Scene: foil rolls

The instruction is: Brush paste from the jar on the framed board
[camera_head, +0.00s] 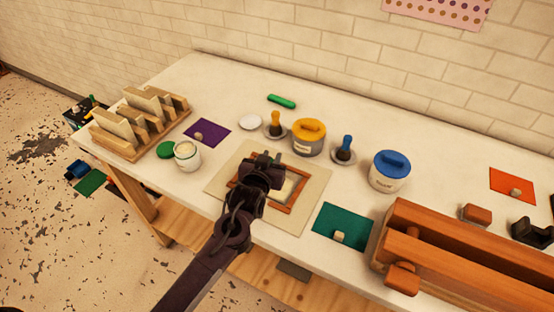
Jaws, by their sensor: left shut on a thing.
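The open jar (187,156) is white with pale paste inside and stands at the left of the table; its green lid (166,149) lies beside it. The framed board (291,210) is a wooden frame around a pale panel, flat on a beige mat (226,186). My left gripper (266,164) is over the frame's far left part, right of the jar. Whether the brush touches the board is hidden. My right gripper is not in view.
A yellow-lidded jar (308,142) and a blue-lidded jar (389,172) stand behind the mat. Yellow (275,121) and blue (346,145) brushes stand on saucers. A wooden rack (133,131) is left; a large wooden press (440,250) fills the right front.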

